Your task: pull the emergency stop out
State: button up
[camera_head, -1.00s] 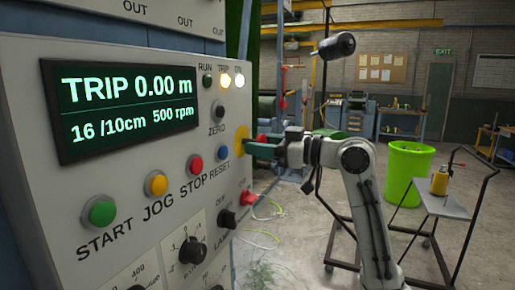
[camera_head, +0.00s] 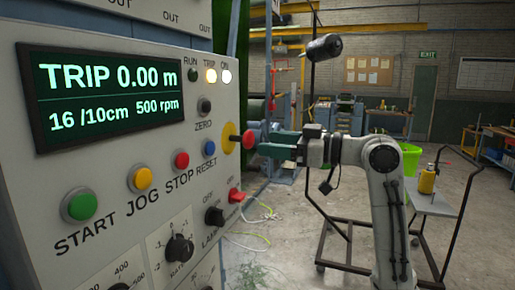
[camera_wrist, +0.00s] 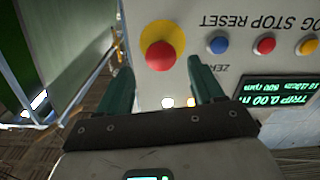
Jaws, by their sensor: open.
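The emergency stop (camera_head: 248,139) is a red round knob in front of a yellow disc (camera_head: 229,138) at the right edge of the control panel. A short stem shows between knob and disc, so the knob stands off the panel. In the wrist view the emergency stop (camera_wrist: 161,56) lies just beyond and between the fingertips. My gripper (camera_head: 263,149) points at the panel, with its green fingertips close to the knob. I cannot tell whether a finger touches the knob.
The panel carries green START (camera_head: 79,206), yellow JOG (camera_head: 141,178), red STOP (camera_head: 181,160) and blue RESET (camera_head: 208,148) buttons. The display (camera_head: 104,93) reads TRIP 0.00 m. A lit TRIP lamp (camera_head: 211,76) sits above. A cart (camera_head: 432,203) and green bin stand at right; floor between is open.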

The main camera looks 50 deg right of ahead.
jog(key=shift+b+v, duration=0.45)
jog(key=shift+v, duration=1.9)
jog(key=w+a+f+m+g+h, duration=0.15)
jog(key=a+f, duration=0.25)
jog(key=f, duration=0.7)
jog(key=a+f+m+g, duration=0.25)
jog(key=a+f, duration=0.25)
jog(key=f, duration=0.6)
jog(key=w+a+f+m+g+h, duration=0.15)
jog(key=a+f, duration=0.25)
jog(key=f, duration=0.7)
jog(key=s+a+f+g, duration=0.2)
jog(key=s+a+f, duration=0.2)
jog(key=f, duration=0.2)
jog(key=s+a+f+g, duration=0.3)
jog(key=s+f, duration=0.2)
jog(key=f, duration=0.2)
jog(key=s+f+g+h, duration=0.1)
jog(key=s+f, duration=0.3)
jog(key=s, duration=0.4)
jog(key=s+a+f+g+h, duration=0.1)
jog(key=s+f+g, duration=0.3)
jog(key=s, duration=0.5)
jog(key=shift+s+a+f+m+h, duration=0.25)
jog(key=shift+a+f+m+h, duration=0.1)
jog(key=shift+h, duration=0.35)
jog(key=shift+g, duration=0.25)
jog(key=shift+c, duration=0.3)
